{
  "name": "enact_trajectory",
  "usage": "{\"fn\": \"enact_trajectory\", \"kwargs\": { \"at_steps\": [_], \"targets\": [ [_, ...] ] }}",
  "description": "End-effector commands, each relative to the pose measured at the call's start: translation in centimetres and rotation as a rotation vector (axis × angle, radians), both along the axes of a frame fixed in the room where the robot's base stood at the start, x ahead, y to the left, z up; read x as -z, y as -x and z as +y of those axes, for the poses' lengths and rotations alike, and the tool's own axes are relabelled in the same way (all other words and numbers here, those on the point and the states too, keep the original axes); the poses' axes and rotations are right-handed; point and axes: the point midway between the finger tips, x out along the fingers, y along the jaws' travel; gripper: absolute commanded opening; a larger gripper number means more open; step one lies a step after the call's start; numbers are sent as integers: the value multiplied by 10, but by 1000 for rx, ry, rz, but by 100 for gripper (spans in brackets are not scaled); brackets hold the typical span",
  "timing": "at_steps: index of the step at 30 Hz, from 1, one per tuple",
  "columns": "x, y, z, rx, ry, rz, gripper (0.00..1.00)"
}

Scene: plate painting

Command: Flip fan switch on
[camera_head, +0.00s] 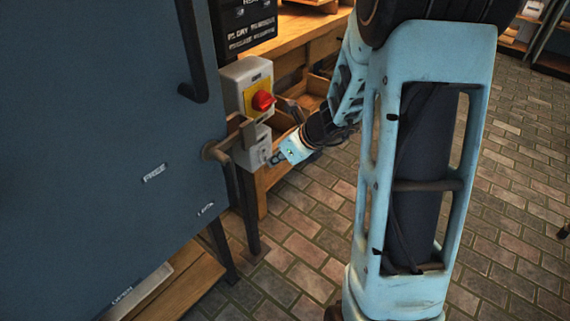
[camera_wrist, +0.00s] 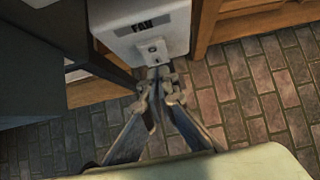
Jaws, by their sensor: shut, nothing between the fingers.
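The fan switch box (camera_wrist: 145,26) is a pale box with a dark "FAN" label, at the top of the wrist view. Its small switch (camera_wrist: 153,48) sits below the label, right by my fingertips. My gripper (camera_wrist: 160,80) is shut with nothing between its fingers, its tips close to the lower part of the box; I cannot tell whether they touch it. In the head view the fan box (camera_head: 252,148) is the lower grey box beside the blue cabinet, and my gripper (camera_head: 276,158) reaches it from the right. The switch itself is not clear there.
A grey box with a red knob on a yellow plate (camera_head: 262,101) sits just above the fan box. A large blue cabinet (camera_head: 110,180) with a dark handle fills the left. A wooden bench (camera_head: 300,35) stands behind. The brick floor (camera_head: 310,240) is open below.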

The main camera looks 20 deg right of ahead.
Motion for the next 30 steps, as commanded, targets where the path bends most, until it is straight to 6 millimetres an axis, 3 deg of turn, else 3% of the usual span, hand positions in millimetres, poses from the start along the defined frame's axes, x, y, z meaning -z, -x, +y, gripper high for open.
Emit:
{"fn": "enact_trajectory", "kwargs": {
  "at_steps": [17, 30],
  "targets": [
    [5, -11, 9, -1, 0, 0, 0],
    [-6, -11, 8, -1, -1, -2, 0]
  ]
}}
